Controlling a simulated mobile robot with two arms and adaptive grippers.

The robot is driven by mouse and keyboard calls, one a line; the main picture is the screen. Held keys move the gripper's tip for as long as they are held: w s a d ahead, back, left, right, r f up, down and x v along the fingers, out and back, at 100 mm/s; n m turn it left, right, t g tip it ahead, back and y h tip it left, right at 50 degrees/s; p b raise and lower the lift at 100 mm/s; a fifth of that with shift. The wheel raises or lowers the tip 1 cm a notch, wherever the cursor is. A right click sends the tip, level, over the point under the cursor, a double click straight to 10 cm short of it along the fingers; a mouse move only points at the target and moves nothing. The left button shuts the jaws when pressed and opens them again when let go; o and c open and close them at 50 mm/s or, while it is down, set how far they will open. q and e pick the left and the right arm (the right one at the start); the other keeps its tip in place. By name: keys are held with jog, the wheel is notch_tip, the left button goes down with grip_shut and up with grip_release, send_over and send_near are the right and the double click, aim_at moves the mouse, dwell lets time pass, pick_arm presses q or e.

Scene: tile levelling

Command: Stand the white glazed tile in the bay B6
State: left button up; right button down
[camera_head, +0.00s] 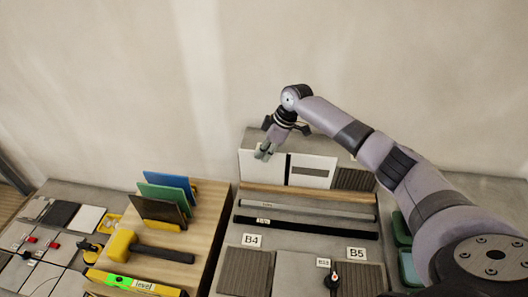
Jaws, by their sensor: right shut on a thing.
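My right gripper (264,151) is at the back row of upright tiles, its fingers pointing down over the top of a plain white tile (251,168). It is shut on this white tile, which stands upright at the left end of the row. Part of the tile's upper edge is hidden by the fingers. The bay labels B4 (252,240) and B5 (357,252) show in front; no B6 label can be made out. My left gripper is not in view.
A white tile with a grey band (312,172) and a dark ribbed tile (355,180) stand to the right. Long bars (305,226) lie in front. A yellow mallet (121,245), a level (137,283) and a rack of coloured boards (163,205) are left.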

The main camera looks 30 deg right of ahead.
jog(key=shift+d+r, duration=0.1)
jog(key=c, duration=1.7)
grip_release()
jog(key=shift+r+p, duration=2.95)
jog(key=shift+f, duration=0.15)
